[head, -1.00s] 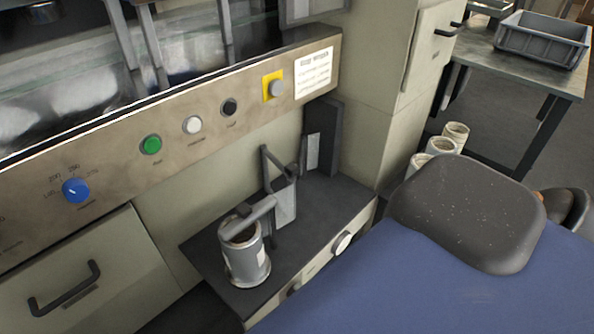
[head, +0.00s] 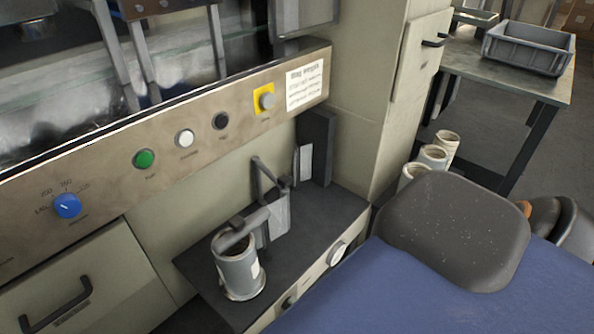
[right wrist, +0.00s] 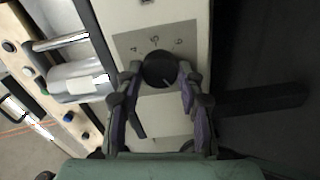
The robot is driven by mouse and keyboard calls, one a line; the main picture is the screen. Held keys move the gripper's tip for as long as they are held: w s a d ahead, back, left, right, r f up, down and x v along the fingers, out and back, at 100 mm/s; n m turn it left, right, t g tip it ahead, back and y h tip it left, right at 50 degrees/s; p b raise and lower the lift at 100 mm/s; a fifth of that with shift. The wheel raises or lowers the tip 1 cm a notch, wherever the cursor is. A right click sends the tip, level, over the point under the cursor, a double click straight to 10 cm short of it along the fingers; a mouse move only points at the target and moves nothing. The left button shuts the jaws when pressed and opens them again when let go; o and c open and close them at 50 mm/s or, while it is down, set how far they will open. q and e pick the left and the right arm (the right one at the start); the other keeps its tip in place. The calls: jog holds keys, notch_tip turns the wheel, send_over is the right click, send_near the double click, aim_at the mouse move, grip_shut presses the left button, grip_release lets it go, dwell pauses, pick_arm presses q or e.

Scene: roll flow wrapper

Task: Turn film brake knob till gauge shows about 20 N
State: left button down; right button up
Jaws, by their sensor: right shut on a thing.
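The film brake knob (right wrist: 158,68) is black and round with a pale mark on it. It sits on a grey plate with printed scale marks. My right gripper (right wrist: 155,82) has its dark fingers on either side of the knob and is shut on it. In the head view, the knob (head: 289,302) is a small dark shape low on the shelf's front face, partly cut off by my blue body. The round white gauge (head: 338,253) is farther right on that face; its needle is too small to read. My left gripper is not in view.
A film roll holder (head: 238,272) stands on the dark shelf (head: 330,208), with a bent grey arm over it. The control panel (head: 110,187) above has a blue dial (head: 67,206) and a green button (head: 144,159). Several pale rolls (head: 433,156) and a table with a grey bin (head: 528,47) are at right.

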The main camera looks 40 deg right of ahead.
jog(key=shift+w+m, duration=0.1)
jog(key=shift+m, duration=0.2)
jog(key=m, duration=2.3)
jog(key=shift+w+a+r+m, duration=0.1)
jog(key=shift+w+m, duration=0.1)
jog(key=shift+m, duration=0.2)
dwell(0.3)
jog(key=o, duration=1)
jog(key=shift+s, duration=0.1)
jog(key=shift+o, duration=0.9)
jog(key=shift+s, duration=0.1)
